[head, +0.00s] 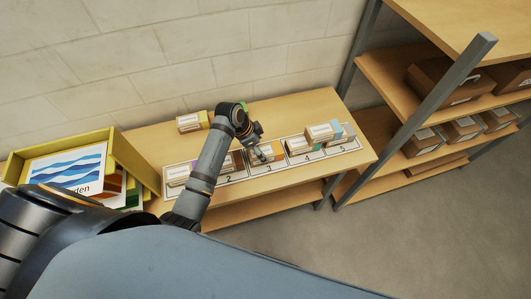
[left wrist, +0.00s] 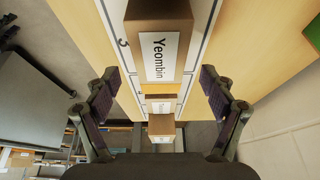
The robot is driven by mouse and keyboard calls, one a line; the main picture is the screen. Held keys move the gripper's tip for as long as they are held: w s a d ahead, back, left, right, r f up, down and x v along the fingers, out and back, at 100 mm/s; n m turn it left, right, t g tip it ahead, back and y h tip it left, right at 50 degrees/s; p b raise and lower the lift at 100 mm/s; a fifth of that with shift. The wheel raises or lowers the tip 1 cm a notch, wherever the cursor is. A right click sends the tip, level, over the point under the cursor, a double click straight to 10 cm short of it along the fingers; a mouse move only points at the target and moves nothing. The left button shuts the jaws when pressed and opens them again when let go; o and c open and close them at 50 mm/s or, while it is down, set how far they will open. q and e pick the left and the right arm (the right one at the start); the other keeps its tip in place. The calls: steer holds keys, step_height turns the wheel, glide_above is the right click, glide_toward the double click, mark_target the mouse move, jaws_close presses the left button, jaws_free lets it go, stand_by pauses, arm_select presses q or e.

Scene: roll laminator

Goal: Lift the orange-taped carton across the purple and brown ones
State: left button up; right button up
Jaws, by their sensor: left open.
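The carton with orange tape (head: 270,149) stands at slot 3 of the numbered strip on the table, partly hidden by my left gripper (head: 262,156). In the left wrist view, a brown carton labelled "Yeombin" (left wrist: 160,55) stands beside the printed 3, ahead of my left gripper (left wrist: 158,88). The fingers are spread wide and apart from it, with nothing held. The purple-taped carton (head: 178,174) is at the strip's left end. The brown one (head: 238,162) is near slot 2, partly behind my left arm. My right gripper does not show.
Cartons stand at slots 4 (head: 297,146) and 5 (head: 347,132), with another taller one (head: 321,132) there. A yellow-ended carton (head: 190,122) sits at the table's back. A yellow bin (head: 128,158) is at left, a shelf rack (head: 398,88) at right. The back middle tabletop is clear.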

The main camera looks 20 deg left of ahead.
mark_target(265, 151)
arm_select(q)
steer(key=x, duration=0.4)
steer(key=shift+w+p, duration=0.1)
steer(key=shift+p, duration=0.2)
steer(key=c, duration=1.3)
steer(key=shift+c, duration=0.2)
